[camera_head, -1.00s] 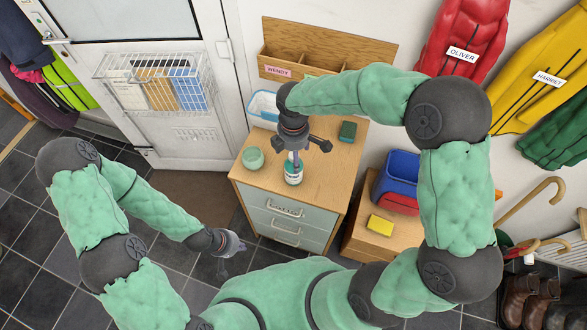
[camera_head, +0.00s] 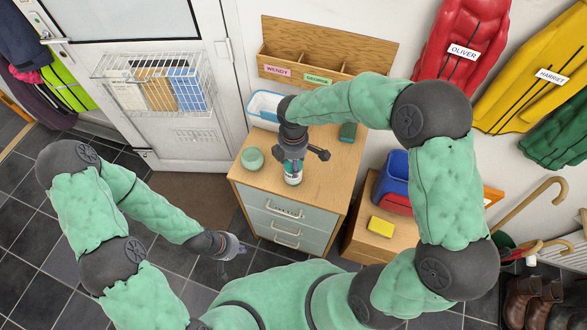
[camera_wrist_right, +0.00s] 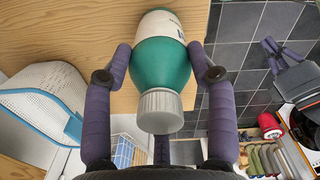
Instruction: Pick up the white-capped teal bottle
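The white-capped teal bottle (camera_head: 292,175) stands on the wooden cabinet top near its front edge. In the right wrist view the bottle (camera_wrist_right: 161,65) has a teal body, a pale label and a ribbed white cap pointing toward the camera. My right gripper (camera_head: 291,165) is at the bottle from above.
On the cabinet (camera_head: 240,172) are a round green pot (camera_head: 252,158), a blue-rimmed white basket (camera_head: 263,108) and a dark green block (camera_head: 348,131). A wooden organiser (camera_head: 325,55) stands behind. A lower unit at right holds a yellow sponge (camera_head: 381,226) and a blue-red container (camera_head: 392,180).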

